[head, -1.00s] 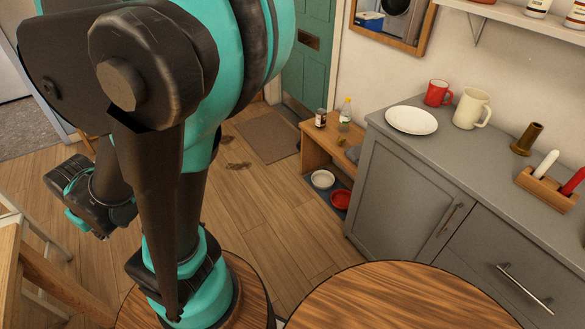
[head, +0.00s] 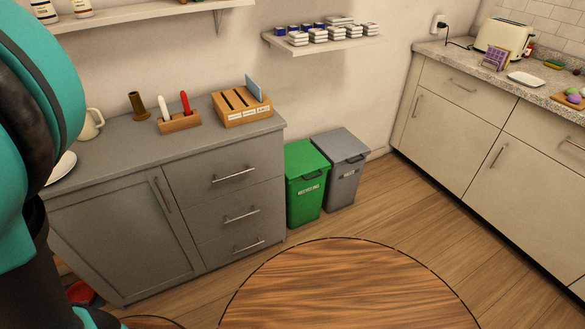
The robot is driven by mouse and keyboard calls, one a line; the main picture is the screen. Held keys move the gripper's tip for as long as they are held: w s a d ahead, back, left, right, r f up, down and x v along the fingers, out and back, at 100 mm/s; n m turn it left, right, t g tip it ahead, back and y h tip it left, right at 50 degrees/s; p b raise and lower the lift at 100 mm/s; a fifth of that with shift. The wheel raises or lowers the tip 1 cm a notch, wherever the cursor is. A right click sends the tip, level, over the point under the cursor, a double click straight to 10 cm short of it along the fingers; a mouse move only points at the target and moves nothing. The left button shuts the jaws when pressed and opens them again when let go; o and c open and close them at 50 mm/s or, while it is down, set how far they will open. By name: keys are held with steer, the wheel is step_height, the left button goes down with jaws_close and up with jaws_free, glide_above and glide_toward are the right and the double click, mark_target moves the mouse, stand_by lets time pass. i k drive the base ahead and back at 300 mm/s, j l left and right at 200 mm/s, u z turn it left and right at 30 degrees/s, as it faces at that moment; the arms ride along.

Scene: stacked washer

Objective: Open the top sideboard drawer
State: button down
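The grey sideboard (head: 120,222) stands against the wall at the left of the head view. Its top drawer (head: 215,180) is at the upper right of its front and looks shut, with a silver bar handle (head: 232,174). A middle drawer (head: 240,216) and a bottom drawer (head: 240,247) lie below it, both looking shut. A cupboard door with an upright handle is to their left. My teal and black arm fills the left edge of the picture. My gripper is out of view.
A round wooden table (head: 350,290) fills the front. Floor shows between.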

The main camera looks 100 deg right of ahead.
mark_target(196, 178)
steer(key=z, duration=2.1)
steer(key=i+l+z, duration=0.15)
steer(key=z, duration=0.2)
steer(key=i+l+z, duration=0.15)
steer(key=l+z, duration=0.15)
steer(key=k+z, duration=0.15)
steer(key=z, duration=0.25)
steer(key=k+j+z, duration=0.1)
steer(key=z, duration=0.25)
steer(key=k+z, duration=0.2)
steer(key=z, duration=0.2)
